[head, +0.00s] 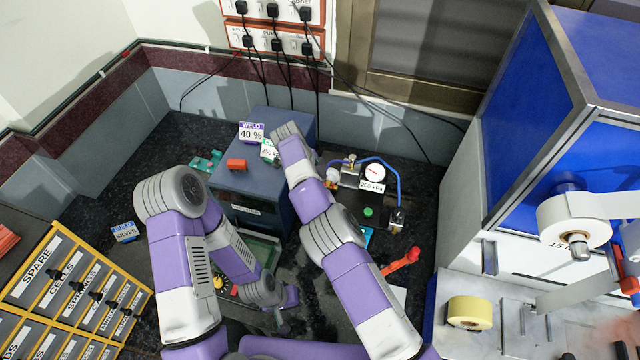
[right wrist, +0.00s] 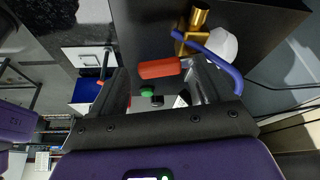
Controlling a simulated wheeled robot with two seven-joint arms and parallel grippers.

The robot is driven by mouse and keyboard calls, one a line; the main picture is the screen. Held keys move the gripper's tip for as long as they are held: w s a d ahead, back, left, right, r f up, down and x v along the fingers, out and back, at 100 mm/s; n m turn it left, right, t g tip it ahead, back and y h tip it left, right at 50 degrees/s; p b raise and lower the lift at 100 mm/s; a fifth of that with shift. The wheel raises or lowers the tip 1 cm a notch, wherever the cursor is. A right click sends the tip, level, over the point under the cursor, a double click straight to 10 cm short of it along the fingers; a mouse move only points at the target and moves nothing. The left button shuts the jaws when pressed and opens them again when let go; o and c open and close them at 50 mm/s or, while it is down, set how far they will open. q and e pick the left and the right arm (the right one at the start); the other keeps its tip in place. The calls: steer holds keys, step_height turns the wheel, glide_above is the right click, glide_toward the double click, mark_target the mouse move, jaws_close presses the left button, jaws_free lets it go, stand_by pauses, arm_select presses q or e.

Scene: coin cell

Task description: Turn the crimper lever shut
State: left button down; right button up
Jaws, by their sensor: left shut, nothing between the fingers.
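A red lever (head: 401,262) with a rounded end slants up to the right in the head view, on the dark bench right of my right forearm. Its lower end, and whatever body it joins, are hidden by that arm. My left gripper (head: 284,322) is low in the middle, left of the lever and apart from it. It is shut and empty. My right gripper's fingers are hidden in the head view. In the right wrist view, my right gripper (right wrist: 160,85) has its fingers spread, with a red piece (right wrist: 158,68) visible beyond the gap, not clearly touching either finger.
A blue-grey welder box (head: 250,190) stands behind my arms, with a red block (head: 237,165) on top. Right of it are a gauge (head: 374,173), a blue hose (head: 396,180) and a green button (head: 368,211). Yellow-framed drawers (head: 75,285) stand left; a white machine (head: 462,220) stands right.

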steer(key=shift+r, duration=0.35)
step_height(320, 180, up, 9)
steer(key=p, duration=0.2)
steer(key=shift+r+p, duration=0.15)
steer(key=shift+p, duration=0.15)
